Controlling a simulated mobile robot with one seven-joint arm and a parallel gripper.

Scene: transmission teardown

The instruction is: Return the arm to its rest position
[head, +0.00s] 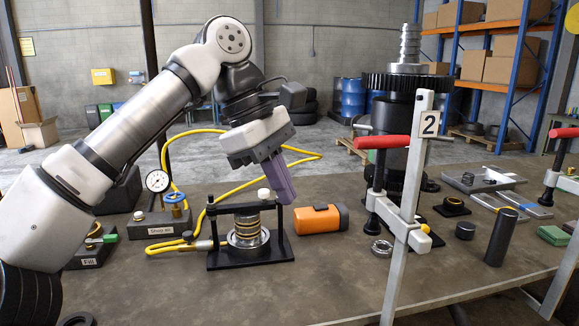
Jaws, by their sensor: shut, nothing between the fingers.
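My arm reaches in from the left side of the head view and bends down over the bench. My gripper (279,182) points down and slightly right, with its purple fingers together and nothing visible between them. The fingertips hang just behind or beside the right post of a black press frame (250,262). I cannot tell whether the fingers touch the frame.
A post marked 2 (415,190) with a red-handled clamp (382,142) stands right. A tall geared assembly (402,95) stands behind it. Trays (483,180) lie far right.

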